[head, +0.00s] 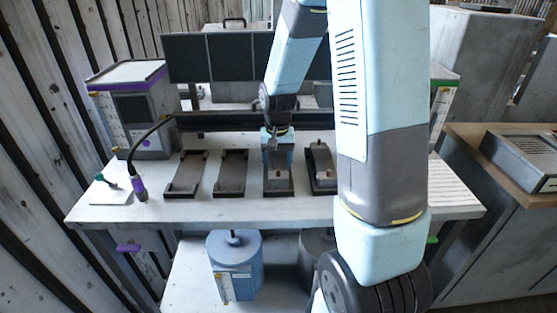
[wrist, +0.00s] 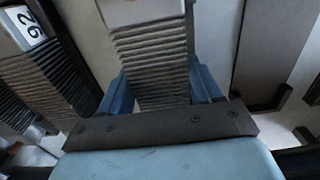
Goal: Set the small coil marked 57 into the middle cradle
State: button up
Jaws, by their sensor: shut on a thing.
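My gripper (head: 278,140) is over the third cradle from the left (head: 278,193) on the bench. In the wrist view its blue fingers (wrist: 160,90) are shut on a dark ribbed coil (wrist: 150,55) with a pale upper part. In the head view the held coil (head: 279,174) is at this cradle, between its sides; I cannot tell whether it rests on the bottom. No number shows on it. Another ribbed coil (wrist: 50,75), with a white two-digit label, lies beside it in the wrist view and sits in the cradle to the right in the head view (head: 320,160).
Two empty cradles (head: 186,174) (head: 230,174) lie to the left; one shows in the wrist view (wrist: 268,50). A gooseneck lamp (head: 138,188) and a grey box (head: 145,120) stand farther left. My arm hides the bench's right part. A blue canister (head: 235,270) is below.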

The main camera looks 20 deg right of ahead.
jog(key=shift+f, duration=0.2)
jog(key=o, duration=1.5)
jog(key=shift+c, duration=0.2)
jog(key=shift+r, duration=0.15)
jog(key=shift+r, duration=3.4)
jog(key=s+r+n+t, duration=0.3)
jog(key=s+r+t, duration=0.2)
jog(key=s+r, duration=1.3)
jog(key=s, duration=0.4)
jog(key=shift+a+n+t, duration=0.25)
jog(key=shift+n+t, duration=0.05)
